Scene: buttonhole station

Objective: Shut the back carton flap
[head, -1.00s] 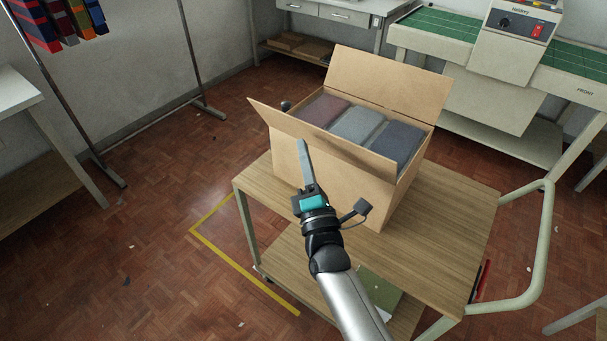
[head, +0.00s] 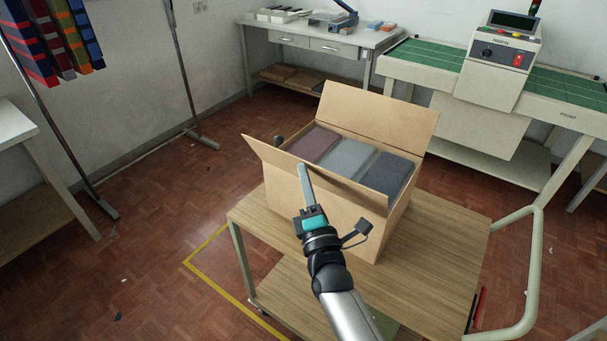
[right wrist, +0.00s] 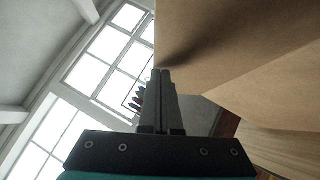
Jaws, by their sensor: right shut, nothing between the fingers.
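An open cardboard carton (head: 330,212) stands on a wooden-topped cart, with folded fabric stacks (head: 345,160) in maroon, grey and dark blue inside. The back flap (head: 380,116) stands up at the far side, leaning a little outward. The front flap (head: 270,153) is also open and slants up towards me. My right gripper (head: 303,170) is shut and empty, pointing up at the near side, in front of the front flap. In the right wrist view its closed fingers (right wrist: 161,78) are beside brown cardboard (right wrist: 235,45); I cannot tell whether they touch. My left gripper is not visible.
The cart top (head: 440,235) is clear right of the carton, and a pale rail (head: 535,260) curves at its right end. Behind stand a green-belted machine (head: 500,60) and a desk (head: 320,38). A small dark object (head: 278,140) shows beside the carton's left side.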

